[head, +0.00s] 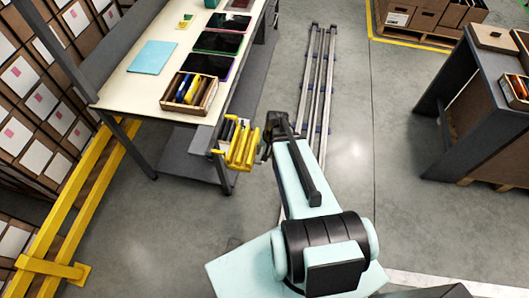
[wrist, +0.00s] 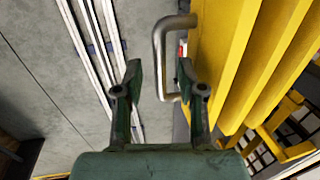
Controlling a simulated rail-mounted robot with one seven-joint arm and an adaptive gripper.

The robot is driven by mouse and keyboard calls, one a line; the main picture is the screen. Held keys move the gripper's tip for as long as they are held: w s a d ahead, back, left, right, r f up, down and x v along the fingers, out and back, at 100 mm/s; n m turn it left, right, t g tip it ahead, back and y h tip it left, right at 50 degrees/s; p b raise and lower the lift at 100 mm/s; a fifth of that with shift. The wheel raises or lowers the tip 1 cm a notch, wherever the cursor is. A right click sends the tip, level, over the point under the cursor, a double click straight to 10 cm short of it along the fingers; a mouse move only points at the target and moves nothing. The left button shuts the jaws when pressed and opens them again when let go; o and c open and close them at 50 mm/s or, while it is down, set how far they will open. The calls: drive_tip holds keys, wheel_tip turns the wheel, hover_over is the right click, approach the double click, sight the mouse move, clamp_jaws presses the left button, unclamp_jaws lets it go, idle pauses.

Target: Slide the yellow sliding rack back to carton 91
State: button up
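The yellow sliding rack (head: 241,148) sticks out beside the end of the worktable in the head view. In the wrist view its yellow slats (wrist: 225,60) fill the upper right, with a silver U-shaped handle (wrist: 158,50) on their left side. My gripper (wrist: 158,76) is open, its two fingers on either side of the handle's long bar. The right finger is inside the handle loop, the left finger outside. Contact with the bar is not clear. In the head view my gripper (head: 268,132) is just right of the rack. I cannot read any carton number, so carton 91 is not identifiable.
The worktable (head: 135,88) holds a wooden box (head: 189,93) and several tablets. Labelled cartons (head: 35,115) stand behind yellow beams (head: 72,205) at left. Floor rails (head: 318,85) run behind my arm. A dark bench (head: 480,95) stands right, with open floor between.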

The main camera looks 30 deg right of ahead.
wheel_tip(320, 180, up, 11)
drive_tip(key=s+d, duration=0.1)
drive_tip(key=shift+s+d, duration=0.25)
drive_tip(key=shift+d, duration=0.05)
idle(0.4)
drive_tip(key=s+a+f+n+g+b, duration=0.2)
drive_tip(key=s+a+f, duration=0.3)
drive_tip(key=s+f, duration=0.4)
drive_tip(key=s+a+f+n+g+h+b, duration=0.1)
drive_tip(key=s+a+f+n+g+b, duration=0.1)
drive_tip(key=s+a+f, duration=0.3)
drive_tip(key=s+a+f+n+g+b, duration=0.2)
drive_tip(key=s+a+f+n+g, duration=0.2)
drive_tip(key=s+f, duration=0.9)
drive_tip(key=shift+s+a+f+h, duration=0.3)
drive_tip(key=shift+s+a, duration=0.15)
drive_tip(key=shift+s, duration=0.25)
